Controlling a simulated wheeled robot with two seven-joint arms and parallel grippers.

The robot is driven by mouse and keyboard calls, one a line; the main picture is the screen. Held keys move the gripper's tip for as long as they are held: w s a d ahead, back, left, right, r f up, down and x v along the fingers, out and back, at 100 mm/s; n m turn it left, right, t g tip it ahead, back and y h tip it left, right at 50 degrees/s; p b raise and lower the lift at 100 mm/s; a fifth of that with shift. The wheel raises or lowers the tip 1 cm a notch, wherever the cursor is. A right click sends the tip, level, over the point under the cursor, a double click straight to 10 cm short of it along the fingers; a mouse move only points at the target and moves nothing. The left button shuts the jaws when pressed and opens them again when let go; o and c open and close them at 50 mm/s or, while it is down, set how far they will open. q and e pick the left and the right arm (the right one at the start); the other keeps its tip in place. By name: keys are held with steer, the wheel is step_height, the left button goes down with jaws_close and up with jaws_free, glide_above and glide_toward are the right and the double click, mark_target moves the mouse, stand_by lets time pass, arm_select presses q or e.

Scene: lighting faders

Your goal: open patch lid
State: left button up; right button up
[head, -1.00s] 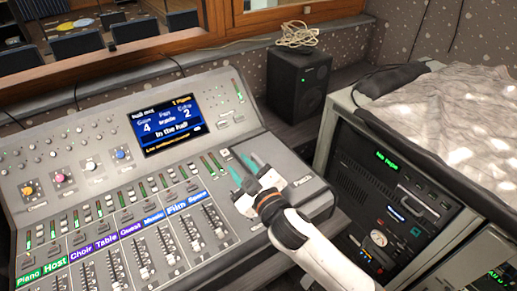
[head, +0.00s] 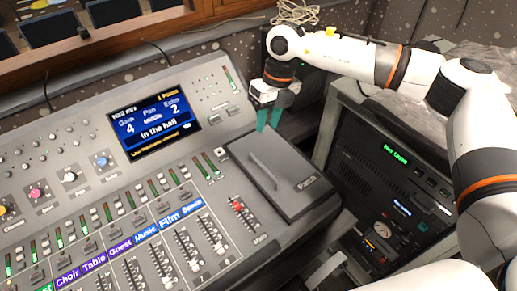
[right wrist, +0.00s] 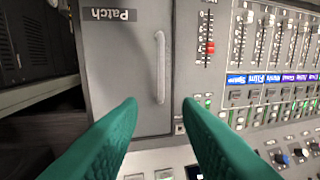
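The patch lid (head: 300,172) is a dark grey panel at the right end of the mixing console, lying closed and labelled "Patch". Its raised bar handle (head: 264,171) runs along its left part. My right gripper (head: 268,127) points down at the lid's far edge, its green fingers apart and empty. In the right wrist view the lid (right wrist: 120,80) shows upside down. There the handle (right wrist: 161,67) lies beyond the open fingertips (right wrist: 160,103), in line with the gap between them. I see no contact with the handle. My left gripper is not in view.
The console's lit screen (head: 154,124) and a red-capped fader (head: 238,207) are left of the lid. A rack unit (head: 385,180) stands close on the right. A dark speaker with a coiled cable (head: 297,12) is behind my right arm.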

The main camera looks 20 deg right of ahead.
steer(key=p, duration=0.4)
glide_above(260, 155)
steer(key=s+a, duration=0.1)
steer(key=s, duration=0.4)
step_height(260, 155, down, 10)
steer(key=shift+w+f, duration=0.15)
steer(key=shift+a+f, duration=0.15)
steer(key=shift+f, duration=0.45)
jaws_close()
